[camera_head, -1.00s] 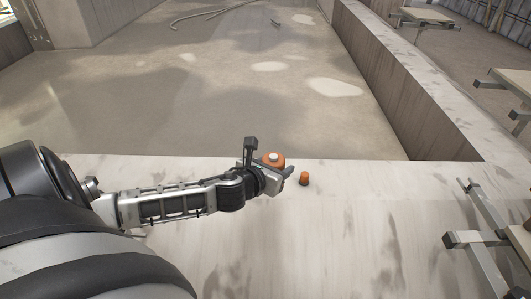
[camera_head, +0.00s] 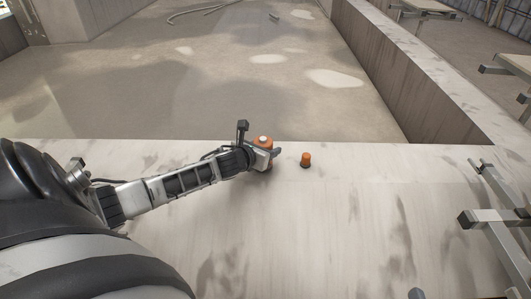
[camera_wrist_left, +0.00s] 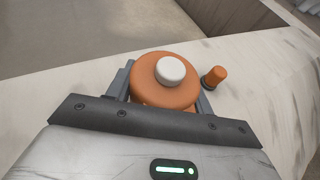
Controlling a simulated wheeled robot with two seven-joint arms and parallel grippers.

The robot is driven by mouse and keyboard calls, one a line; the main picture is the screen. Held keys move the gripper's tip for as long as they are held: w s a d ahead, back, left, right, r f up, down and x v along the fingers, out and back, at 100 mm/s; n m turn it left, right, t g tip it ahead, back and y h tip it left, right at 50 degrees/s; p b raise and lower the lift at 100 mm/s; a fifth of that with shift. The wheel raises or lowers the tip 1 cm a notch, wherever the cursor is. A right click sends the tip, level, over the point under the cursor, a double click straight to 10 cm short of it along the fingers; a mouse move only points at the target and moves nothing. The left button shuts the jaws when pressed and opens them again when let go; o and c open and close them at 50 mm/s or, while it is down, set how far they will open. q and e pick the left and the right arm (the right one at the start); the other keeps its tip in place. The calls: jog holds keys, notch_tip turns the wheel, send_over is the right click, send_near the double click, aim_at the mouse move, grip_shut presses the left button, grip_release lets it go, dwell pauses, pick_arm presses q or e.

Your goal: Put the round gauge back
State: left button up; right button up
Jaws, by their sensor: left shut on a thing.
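A round orange gauge with a pale knob on top (camera_head: 264,140) is between the fingers of my left gripper (camera_head: 268,155), above or on the pale ledge. In the left wrist view the gauge (camera_wrist_left: 148,95) shows as a broad orange disc with a grey finger on each side. The left gripper (camera_wrist_left: 163,95) is shut on it. I cannot tell whether the gauge touches the ledge. My right gripper is not in view.
A small orange cylinder (camera_head: 306,160) stands on the pale ledge (camera_head: 330,230), just right of the left gripper and apart from it. Beyond the ledge lies a lower floor (camera_head: 230,95). A wall (camera_head: 410,75) and metal frames (camera_head: 495,215) stand at the right. The ledge's middle is clear.

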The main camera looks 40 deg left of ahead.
pick_arm(q)
jog(key=shift+f, duration=0.1)
jog(key=o, duration=1)
